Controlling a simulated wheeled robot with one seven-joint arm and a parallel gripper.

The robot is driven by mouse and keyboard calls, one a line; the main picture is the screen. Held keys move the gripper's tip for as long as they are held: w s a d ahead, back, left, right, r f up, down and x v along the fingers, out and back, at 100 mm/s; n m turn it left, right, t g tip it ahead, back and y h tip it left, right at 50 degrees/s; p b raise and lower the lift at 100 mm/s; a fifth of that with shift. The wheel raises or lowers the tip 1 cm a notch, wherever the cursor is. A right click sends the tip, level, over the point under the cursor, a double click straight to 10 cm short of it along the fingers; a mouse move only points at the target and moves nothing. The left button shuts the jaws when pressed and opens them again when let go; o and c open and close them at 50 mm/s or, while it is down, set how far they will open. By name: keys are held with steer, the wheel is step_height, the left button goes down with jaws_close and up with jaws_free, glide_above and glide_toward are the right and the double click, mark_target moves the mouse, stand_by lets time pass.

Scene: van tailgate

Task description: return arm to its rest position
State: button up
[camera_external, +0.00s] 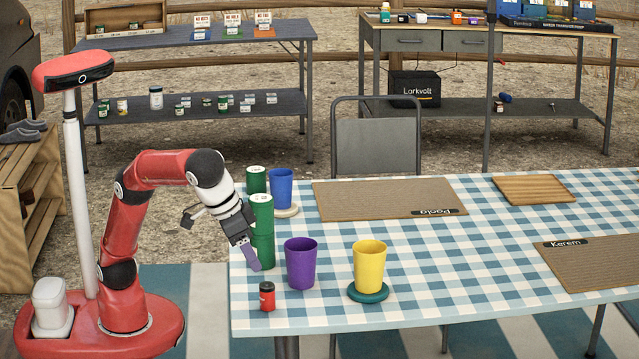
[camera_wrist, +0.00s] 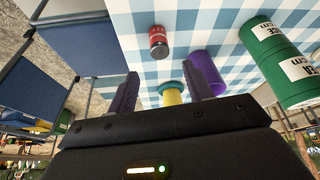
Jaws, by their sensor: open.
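My gripper (camera_external: 250,258) hangs at the table's left edge, fingers pointing down, just left of the green cans and the purple cup. In the wrist view its two fingers (camera_wrist: 162,84) stand apart with nothing held between them. My red arm is bent, raised at the elbow and reaching toward the table. Two green cans (camera_external: 262,206) are stacked beside the gripper, and another green can (camera_external: 256,180) stands behind them. Green cans with white labels (camera_wrist: 277,62) also show at the right of the wrist view.
A grey chair (camera_external: 376,146) stands behind.

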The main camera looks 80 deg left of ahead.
steer(key=shift+s+r, duration=0.25)
steer(key=shift+r, duration=0.4)
steer(key=s+a+f+m+h, duration=0.1)
steer(key=s+a+f+m, duration=0.1)
steer(key=a, duration=1.3)
steer(key=s+a+f+m+h, duration=0.1)
steer(key=s+a+f+m, duration=0.1)
steer(key=a, duration=1.2)
steer(key=s+a+f+n+p, duration=0.1)
steer(key=s+a+f, duration=0.4)
steer(key=a, duration=0.2)
steer(key=s+a+f+t+y+p, duration=0.1)
steer(key=s+a+f+p, duration=0.1)
steer(key=s+a+f, duration=0.2)
steer(key=s+a, duration=0.1)
steer(key=a, duration=0.1)
steer(key=shift+s+a+f+n, duration=0.15)
steer(key=shift+a+f+n, duration=0.2)
steer(key=shift+n, duration=0.05)
